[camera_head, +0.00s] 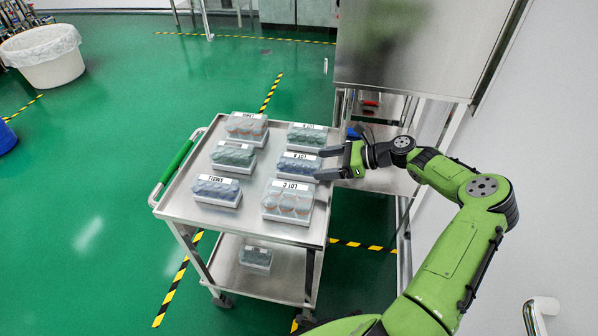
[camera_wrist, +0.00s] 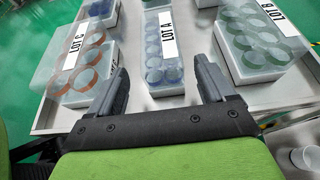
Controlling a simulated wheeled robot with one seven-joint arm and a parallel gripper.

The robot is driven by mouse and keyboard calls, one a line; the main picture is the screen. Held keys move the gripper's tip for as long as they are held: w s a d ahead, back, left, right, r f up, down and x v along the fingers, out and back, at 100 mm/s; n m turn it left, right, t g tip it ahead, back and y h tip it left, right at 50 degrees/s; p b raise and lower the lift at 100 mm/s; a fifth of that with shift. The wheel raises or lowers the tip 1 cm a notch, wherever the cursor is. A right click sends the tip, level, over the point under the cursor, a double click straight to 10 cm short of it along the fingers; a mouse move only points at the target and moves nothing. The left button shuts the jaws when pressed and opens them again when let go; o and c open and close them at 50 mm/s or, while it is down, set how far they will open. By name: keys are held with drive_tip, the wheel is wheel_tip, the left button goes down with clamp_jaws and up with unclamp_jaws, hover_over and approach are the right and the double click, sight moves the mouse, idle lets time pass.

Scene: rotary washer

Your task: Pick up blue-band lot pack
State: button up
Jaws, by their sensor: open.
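The blue-band pack marked LOT A (camera_head: 299,165) sits in the middle of the right row on the metal cart (camera_head: 266,232). It holds blue-tinted round pieces in a clear case. My gripper (camera_head: 318,164) is open and empty at the pack's right end, its fingers pointing at it. In the wrist view the LOT A pack (camera_wrist: 164,72) lies ahead, centred between the open fingers (camera_wrist: 158,88). I cannot tell whether the fingertips touch it. A second blue pack (camera_head: 217,190) sits at the front left of the cart; its label is hard to read.
LOT C (camera_head: 287,201), with orange rings, and greenish LOT B (camera_head: 307,136) flank LOT A closely. An orange pack (camera_head: 246,127) and a green pack (camera_head: 233,155) are in the left row. Another pack (camera_head: 256,259) is on the lower shelf. A steel machine (camera_head: 415,45) stands behind my arm.

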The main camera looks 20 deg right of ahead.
sight(306, 165)
drive_tip(key=b+x, duration=0.2)
drive_tip(key=x, duration=0.4)
drive_tip(key=shift+w+f+b, duration=0.15)
drive_tip(key=shift+w+b, duration=0.1)
drive_tip(key=shift+b, duration=0.05)
drive_tip(key=shift+s, duration=0.1)
drive_tip(key=shift+c, duration=0.6)
drive_tip(key=c, duration=1)
